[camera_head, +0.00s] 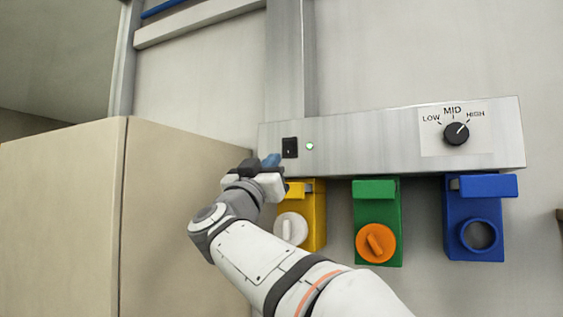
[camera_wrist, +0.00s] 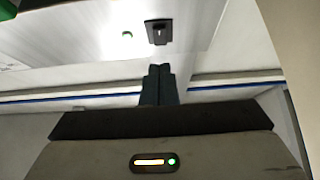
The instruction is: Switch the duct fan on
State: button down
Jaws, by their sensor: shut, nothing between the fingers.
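A small black rocker switch (camera_head: 290,148) is set in the left end of a metal panel (camera_head: 380,140) on the wall. The closed fingers (camera_wrist: 158,72) point at the switch in the wrist view, with a visible gap. Whether the tips touch the panel is unclear; they appear apart.
A dial (camera_head: 456,133) marked LOW, MID, HIGH points toward HIGH. Yellow (camera_head: 318,212), green (camera_head: 377,190) and blue (camera_head: 480,188) boxes hang below the panel, close to my arm. A beige cabinet (camera_head: 60,210) stands at the left.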

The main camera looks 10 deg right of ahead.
notch_tip(320, 180, down, 7)
jog(key=s+a+b, duration=0.2)
jog(key=shift+s+a+b, duration=0.2)
jog(key=shift+s+b, duration=0.1)
jog(key=a+f+n+g+y, duration=0.2)
jog(key=f+n+y, duration=0.4)
jog(key=f+y, duration=0.45)
jog(key=a+f+n+g+y, duration=0.2)
jog(key=f+n+y, duration=0.5)
jog(key=f, duration=0.6)
jog(key=s+d+f+m+g+h, duration=0.1)
jog(key=s+d+f+g, duration=0.3)
jog(key=s+f, duration=0.7)
jog(key=s+d+f+m+g+h, duration=0.1)
jog(key=s+d+f+m+g, duration=0.3)
jog(key=f, duration=1.3)
jog(key=s+d+g, duration=0.1)
jog(key=s+g, duration=0.3)
jog(key=s, duration=0.3)
jog(key=shift+s+d+m+g, duration=0.3)
jog(key=shift+g, duration=0.1)
